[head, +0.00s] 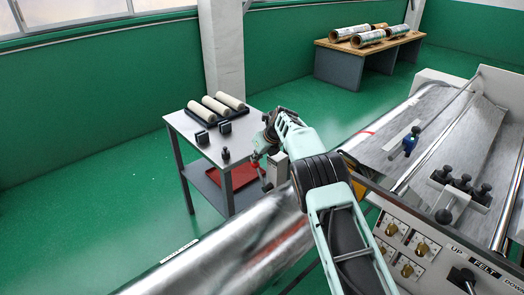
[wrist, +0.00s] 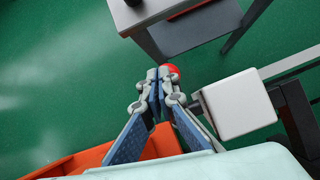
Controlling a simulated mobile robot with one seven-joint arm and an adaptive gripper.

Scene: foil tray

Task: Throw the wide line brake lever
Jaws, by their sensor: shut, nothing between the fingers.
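A red round knob (wrist: 172,69) shows just beyond my fingertips in the wrist view; it looks like the brake lever's knob, but its shaft is hidden behind the fingers. My gripper (wrist: 158,76) is shut and empty, with its tips right at the near left side of the knob. I cannot tell whether they touch it. In the head view, my gripper (head: 260,160) hangs beyond the large silver roller, beside a light grey box (head: 277,168). That box (wrist: 236,105) is right of my fingers in the wrist view.
A small table (head: 185,127) with pale rolls and a red tray (head: 238,175) on its lower shelf stands beyond my gripper. The silver roller (head: 235,250) crosses the foreground. A control panel (head: 405,245) is at right. An orange surface (wrist: 75,162) lies below my fingers. Green floor is open at left.

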